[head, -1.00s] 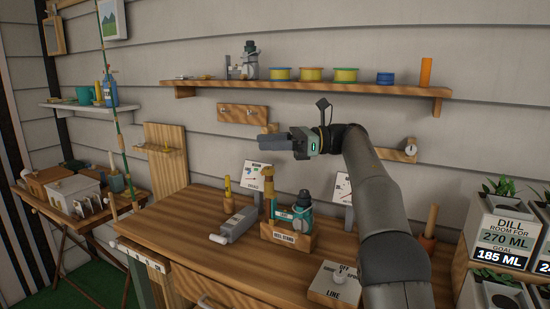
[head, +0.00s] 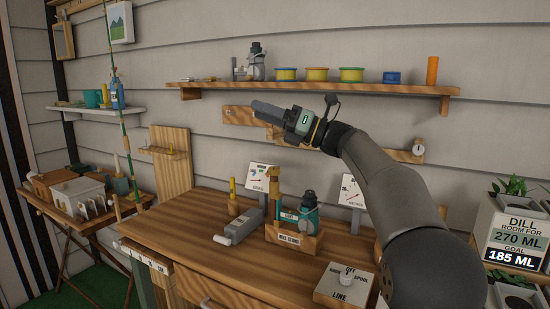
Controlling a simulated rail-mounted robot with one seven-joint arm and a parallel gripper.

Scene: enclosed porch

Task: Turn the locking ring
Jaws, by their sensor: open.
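My gripper (head: 265,110) is open and empty. It is in the air in front of the wall, below the upper shelf, with its fingers toward the left. A green fishing rod (head: 117,88) stands upright at the left, with several bands on it and darker and lighter sections lower down. My gripper is well to the right of it and apart from it. I cannot make out which part is the locking ring.
The wooden bench (head: 205,232) also holds a grey box-like tool (head: 240,226), a line dial block (head: 345,284) and two sign cards. The upper shelf (head: 300,88) carries several spools. A folding side table (head: 55,205) stands left. Planter boxes (head: 505,240) stand right.

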